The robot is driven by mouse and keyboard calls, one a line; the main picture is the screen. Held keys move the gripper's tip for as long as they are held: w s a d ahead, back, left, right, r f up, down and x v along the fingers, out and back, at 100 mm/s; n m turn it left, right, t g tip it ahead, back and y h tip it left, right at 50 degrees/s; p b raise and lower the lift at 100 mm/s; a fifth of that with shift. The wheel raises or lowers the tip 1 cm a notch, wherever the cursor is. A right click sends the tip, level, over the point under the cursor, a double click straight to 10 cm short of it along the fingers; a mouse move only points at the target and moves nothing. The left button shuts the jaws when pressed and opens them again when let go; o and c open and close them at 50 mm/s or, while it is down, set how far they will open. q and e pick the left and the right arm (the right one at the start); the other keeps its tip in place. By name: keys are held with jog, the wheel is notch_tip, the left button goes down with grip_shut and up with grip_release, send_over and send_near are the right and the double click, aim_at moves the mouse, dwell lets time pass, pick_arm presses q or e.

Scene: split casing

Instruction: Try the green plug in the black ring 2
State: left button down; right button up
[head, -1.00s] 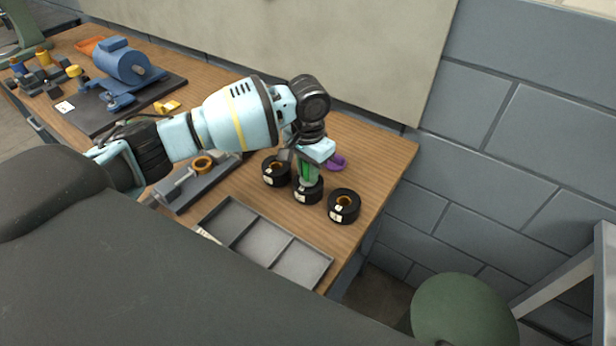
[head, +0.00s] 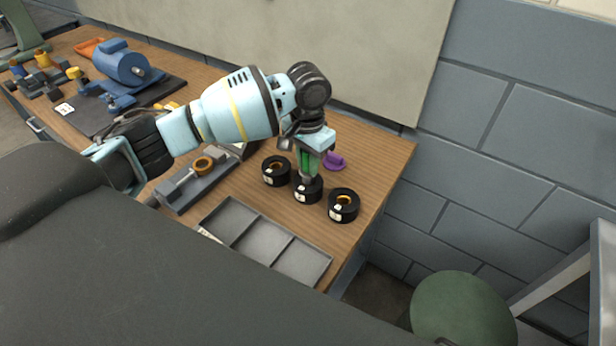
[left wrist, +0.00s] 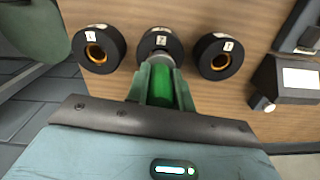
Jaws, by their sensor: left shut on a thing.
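My left gripper (head: 307,166) is shut on the green plug (head: 306,159), which points down over the middle black ring (head: 309,194). In the left wrist view the green plug (left wrist: 161,88) sits between the fingers. Its grey end (left wrist: 158,60) overlaps the middle black ring (left wrist: 176,44); I cannot tell whether its tip is still in the bore. The ring's white label is too small to read surely. One black ring (head: 276,172) stands to its left and another (head: 344,206) to its right, both with orange-brown bores. My right gripper is not in view.
A purple part (head: 335,161) lies behind the rings. A grey divided tray (head: 236,230) is in front, and a grey fixture with an orange ring (head: 203,165) is to the left. A blue motor (head: 121,64) stands farther left. The table's right edge is near.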

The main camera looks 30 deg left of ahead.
pick_arm(q)
jog(key=shift+r, duration=0.7)
jog(key=shift+r, duration=1.9)
